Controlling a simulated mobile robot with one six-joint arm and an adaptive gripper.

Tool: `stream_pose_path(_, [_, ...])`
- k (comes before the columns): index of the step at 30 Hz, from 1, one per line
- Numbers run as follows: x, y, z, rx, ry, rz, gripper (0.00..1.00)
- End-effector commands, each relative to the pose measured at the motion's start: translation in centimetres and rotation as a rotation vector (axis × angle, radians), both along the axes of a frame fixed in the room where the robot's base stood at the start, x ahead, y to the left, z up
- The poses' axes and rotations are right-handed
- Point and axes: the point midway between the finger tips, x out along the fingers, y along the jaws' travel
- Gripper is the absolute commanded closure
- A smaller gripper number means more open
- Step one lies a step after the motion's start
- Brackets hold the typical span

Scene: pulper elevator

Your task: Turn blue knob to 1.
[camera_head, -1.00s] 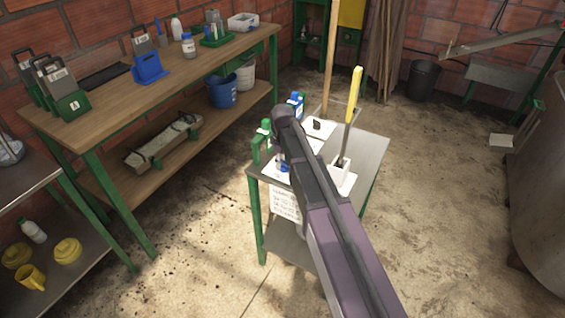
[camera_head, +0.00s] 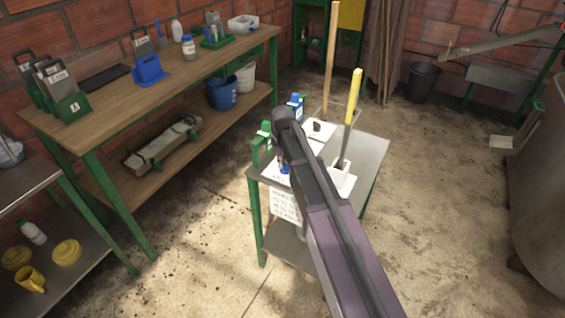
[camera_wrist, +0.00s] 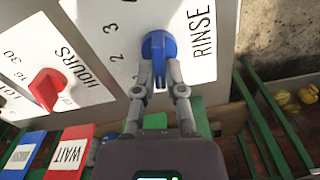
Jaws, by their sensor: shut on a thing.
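The blue knob (camera_wrist: 156,44) is in the upper middle of the wrist view, on a white dial panel (camera_wrist: 200,70) marked RINSE. Its ridge points down in that picture, toward my gripper (camera_wrist: 159,84). The two fingertips are closed on both sides of the ridge. The numbers 2 and 3 show left of the knob; a 1 is not readable, and I cannot tell which number the knob points to. In the head view a small blue part (camera_head: 284,167) shows beside my arm, and my gripper is mostly hidden there.
A red knob (camera_wrist: 47,88) labelled HOURS sits left of the blue one. A red WAIT card (camera_wrist: 70,150) is below it. The head view shows a small metal table (camera_head: 368,160) holding a yellow-handled tool (camera_head: 353,98), and a wooden workbench (camera_head: 110,95) at left.

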Motion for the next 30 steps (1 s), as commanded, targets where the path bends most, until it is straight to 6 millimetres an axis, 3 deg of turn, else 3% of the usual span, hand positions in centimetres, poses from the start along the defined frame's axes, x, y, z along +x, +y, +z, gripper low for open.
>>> stream_pose_path(21, [0.08,-0.37,-0.04,0.001,0.003,-0.506,1.00])
stream_pose_path(30, [0.07,-0.46,-0.04,0.001,0.003,-0.617,1.00])
